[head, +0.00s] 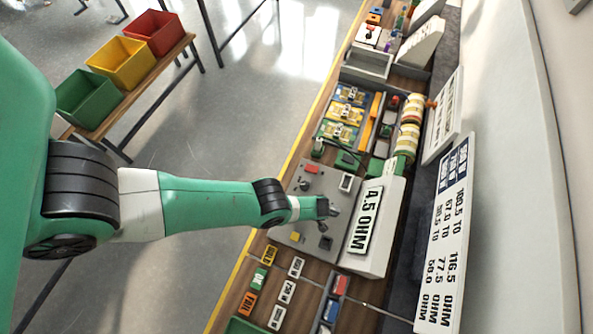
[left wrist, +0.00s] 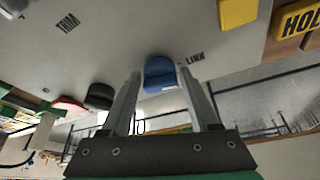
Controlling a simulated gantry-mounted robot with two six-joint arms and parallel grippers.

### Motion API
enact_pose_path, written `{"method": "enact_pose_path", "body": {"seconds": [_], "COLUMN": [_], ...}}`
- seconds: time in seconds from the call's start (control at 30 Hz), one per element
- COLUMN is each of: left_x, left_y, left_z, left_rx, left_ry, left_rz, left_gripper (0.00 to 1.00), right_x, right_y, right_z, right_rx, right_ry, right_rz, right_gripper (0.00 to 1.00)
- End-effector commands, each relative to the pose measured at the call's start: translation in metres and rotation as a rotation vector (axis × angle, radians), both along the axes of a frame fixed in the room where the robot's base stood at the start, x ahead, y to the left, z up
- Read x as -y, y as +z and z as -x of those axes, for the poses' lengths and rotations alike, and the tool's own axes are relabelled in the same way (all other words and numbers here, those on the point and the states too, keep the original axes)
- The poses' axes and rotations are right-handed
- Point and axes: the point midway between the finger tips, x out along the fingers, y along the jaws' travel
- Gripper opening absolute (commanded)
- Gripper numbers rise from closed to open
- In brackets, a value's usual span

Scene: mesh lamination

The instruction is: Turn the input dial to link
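In the left wrist view a blue knob (left wrist: 160,73) stands on the grey panel (left wrist: 120,40), with the printed word LINK beside it. A black knob (left wrist: 68,20) sits near the word TRIM. I cannot tell which knob is the input dial or where it points. My left gripper (left wrist: 159,75) is open, its fingertips on either side of the blue knob, with small gaps showing; contact cannot be made out. In the head view the left gripper (head: 328,207) is over the panel (head: 290,212) and hides part of it. My right gripper is not in view.
A display reading 4.5 OHM (head: 366,220) stands right of the panel. A red button (head: 311,169), a yellow button (head: 295,237) and a black knob (head: 326,243) are around the gripper. Labelled tiles (head: 260,279) lie below. Coloured bins (head: 120,62) stand far left.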

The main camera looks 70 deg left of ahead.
Motion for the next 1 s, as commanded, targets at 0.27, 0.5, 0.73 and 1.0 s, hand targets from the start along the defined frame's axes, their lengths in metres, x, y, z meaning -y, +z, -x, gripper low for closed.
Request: {"method": "enact_pose_path", "body": {"seconds": [0.27, 0.5, 0.73, 1.0], "left_x": [0.000, 0.003, 0.017, 0.025], "left_y": [0.000, 0.013, 0.056, 0.070], "left_z": [0.000, -0.002, -0.010, -0.014], "left_rx": [0.000, 0.000, 0.000, 0.000], "left_ry": [-0.001, -0.002, -0.002, -0.001], "left_rz": [0.000, 0.000, 0.000, 0.000], "left_gripper": [0.81, 0.81, 0.81, 0.81], "right_x": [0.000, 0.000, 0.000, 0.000], "right_y": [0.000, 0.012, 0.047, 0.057], "right_z": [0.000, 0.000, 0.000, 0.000], "right_rx": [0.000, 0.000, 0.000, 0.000], "right_ry": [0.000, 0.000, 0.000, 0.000], "right_rz": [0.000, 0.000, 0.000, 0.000], "right_gripper": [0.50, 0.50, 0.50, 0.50]}}
